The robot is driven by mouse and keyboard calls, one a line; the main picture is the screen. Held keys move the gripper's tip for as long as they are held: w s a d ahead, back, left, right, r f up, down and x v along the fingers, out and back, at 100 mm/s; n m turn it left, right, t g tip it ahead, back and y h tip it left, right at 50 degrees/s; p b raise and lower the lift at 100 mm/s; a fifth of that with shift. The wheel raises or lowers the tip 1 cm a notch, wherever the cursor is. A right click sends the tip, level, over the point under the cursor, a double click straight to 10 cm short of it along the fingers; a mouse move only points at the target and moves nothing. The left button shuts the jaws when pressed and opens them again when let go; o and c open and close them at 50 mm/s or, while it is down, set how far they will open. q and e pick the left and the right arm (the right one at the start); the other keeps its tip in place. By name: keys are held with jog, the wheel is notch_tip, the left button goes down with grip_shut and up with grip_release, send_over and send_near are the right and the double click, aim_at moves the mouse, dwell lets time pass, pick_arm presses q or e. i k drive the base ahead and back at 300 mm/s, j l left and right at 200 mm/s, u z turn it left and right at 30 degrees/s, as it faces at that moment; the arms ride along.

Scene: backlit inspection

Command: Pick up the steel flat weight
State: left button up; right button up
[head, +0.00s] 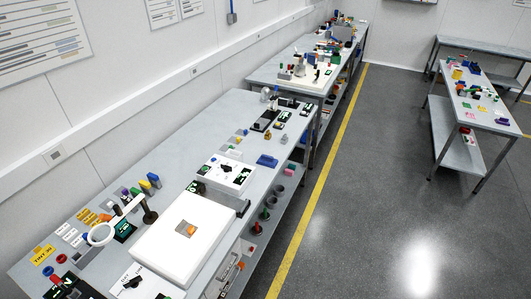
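I cannot make out the steel flat weight for certain. A small grey and orange-brown piece (186,230) lies near the middle of a large white flat-topped box (165,252) on the near bench. It is too small to tell what it is. Neither of my grippers is in view.
The near bench (150,160) runs along the left wall, with a ring on a stand (101,234), a white panel (226,175) and yellow labels (42,255). More cluttered benches stand behind (258,75) and right (450,112). The floor (375,190) right of the yellow line is clear.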

aim_at(284, 140)
jog(key=i+l, duration=0.5)
jog(key=i+l+z, duration=0.15)
jog(key=i+l, duration=0.35)
jog(key=i, duration=0.15)
